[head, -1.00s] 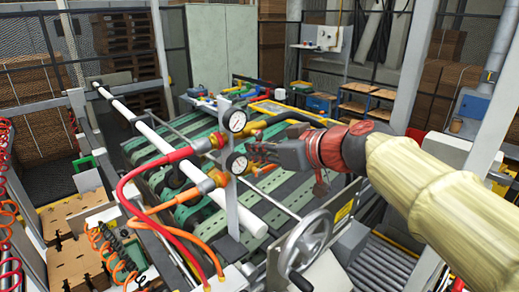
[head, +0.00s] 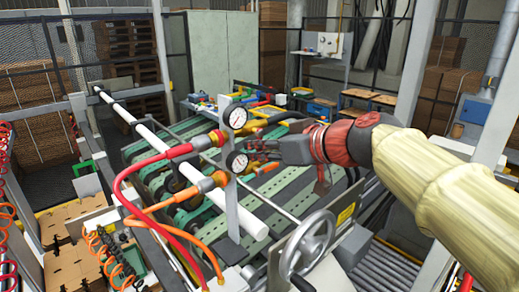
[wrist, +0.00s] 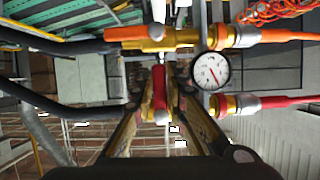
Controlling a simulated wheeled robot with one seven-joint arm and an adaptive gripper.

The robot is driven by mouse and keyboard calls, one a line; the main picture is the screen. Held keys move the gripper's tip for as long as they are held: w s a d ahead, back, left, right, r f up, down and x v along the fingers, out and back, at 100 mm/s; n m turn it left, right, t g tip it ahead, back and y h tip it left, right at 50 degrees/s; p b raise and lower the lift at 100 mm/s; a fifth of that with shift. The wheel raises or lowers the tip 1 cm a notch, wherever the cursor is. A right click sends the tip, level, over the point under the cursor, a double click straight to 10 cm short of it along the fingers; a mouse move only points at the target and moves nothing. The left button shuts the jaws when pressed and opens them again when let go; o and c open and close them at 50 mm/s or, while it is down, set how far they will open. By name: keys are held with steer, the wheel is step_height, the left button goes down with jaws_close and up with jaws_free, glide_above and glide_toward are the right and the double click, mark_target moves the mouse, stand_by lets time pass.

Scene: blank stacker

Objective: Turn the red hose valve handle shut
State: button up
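The red valve handle (wrist: 160,88) shows in the wrist view as a narrow upright bar under a yellow brass valve body (wrist: 155,34). My gripper (wrist: 161,92) has its two fingers on either side of this handle. The fingers look apart, with a thin gap beside the handle; I cannot tell if either touches it. In the head view my gripper (head: 248,152) is at the pipe fittings, just right of the lower gauge (head: 237,161). The handle is hidden or too small to make out there.
A gauge (wrist: 210,70) sits close right of the fingers in the wrist view, between an orange hose (wrist: 285,36) and a red hose (wrist: 290,100). In the head view a grey post (head: 231,208) carries both gauges, and a handwheel (head: 307,243) stands below my arm.

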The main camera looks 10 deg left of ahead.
steer(key=shift+o, duration=0.4)
steer(key=v, duration=1.2)
steer(key=shift+f, duration=0.1)
steer(key=s+d+f+m+g+h+b, duration=0.1)
steer(key=s+d+f+m+h+b, duration=0.2)
steer(key=f, duration=1.4)
steer(key=s+d+f+m+h+b, duration=0.3)
steer(key=s+d+f+b, duration=0.6)
steer(key=f, duration=0.9)
steer(key=s+d+f+m+g+h+b, duration=0.1)
steer(key=s+d+f+m+h+b, duration=0.3)
steer(key=d+f+b, duration=0.5)
step_height(320, 180, down, 9)
steer(key=shift+s+r+g+h+b, duration=0.25)
steer(key=shift+s+b, duration=0.3)
steer(key=shift+s, duration=0.45)
